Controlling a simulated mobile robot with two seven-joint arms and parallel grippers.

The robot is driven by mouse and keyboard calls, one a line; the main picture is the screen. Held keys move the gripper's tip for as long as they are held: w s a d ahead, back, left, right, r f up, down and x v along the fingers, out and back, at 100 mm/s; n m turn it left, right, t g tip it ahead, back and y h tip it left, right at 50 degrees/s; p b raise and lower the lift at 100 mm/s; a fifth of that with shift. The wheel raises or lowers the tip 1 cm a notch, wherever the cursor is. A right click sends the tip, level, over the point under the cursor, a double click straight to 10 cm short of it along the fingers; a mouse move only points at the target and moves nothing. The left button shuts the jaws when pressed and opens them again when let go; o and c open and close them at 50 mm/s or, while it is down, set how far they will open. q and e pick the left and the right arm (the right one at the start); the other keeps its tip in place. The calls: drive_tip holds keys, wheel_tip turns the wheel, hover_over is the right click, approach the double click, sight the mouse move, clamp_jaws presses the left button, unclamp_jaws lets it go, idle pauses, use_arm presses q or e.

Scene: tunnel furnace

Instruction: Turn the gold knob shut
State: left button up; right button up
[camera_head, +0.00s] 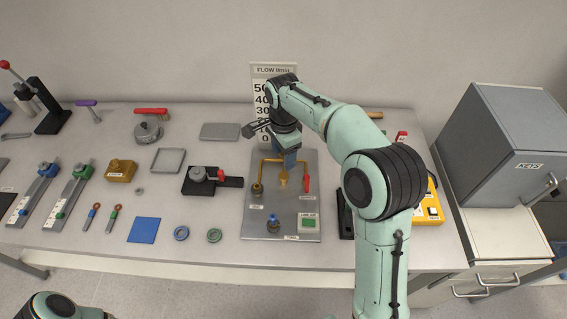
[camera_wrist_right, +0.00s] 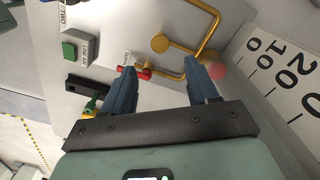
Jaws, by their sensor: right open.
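The gold knob (camera_head: 284,179) sits in the middle of the gold pipework on a grey panel (camera_head: 258,224). In the right wrist view it seems to be the round gold disc (camera_wrist_right: 160,43), just beyond the fingertips and roughly centred between them. My right gripper (camera_head: 289,162) points down over the panel's upper part, at the pipes. In its wrist view the two blue fingers (camera_wrist_right: 160,70) are spread apart with nothing held between them. I cannot tell the exact height above the knob. My left gripper is out of view.
A red handle (camera_head: 307,183) stands right of the knob and shows close to one finger in the wrist view (camera_wrist_right: 141,72). A flow chart (camera_head: 262,98) stands behind.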

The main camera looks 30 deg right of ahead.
wheel_tip(320, 180, up, 5)
drive_tip(key=shift+f+p, duration=0.1)
drive_tip(key=shift+p, duration=0.2)
idle(0.4)
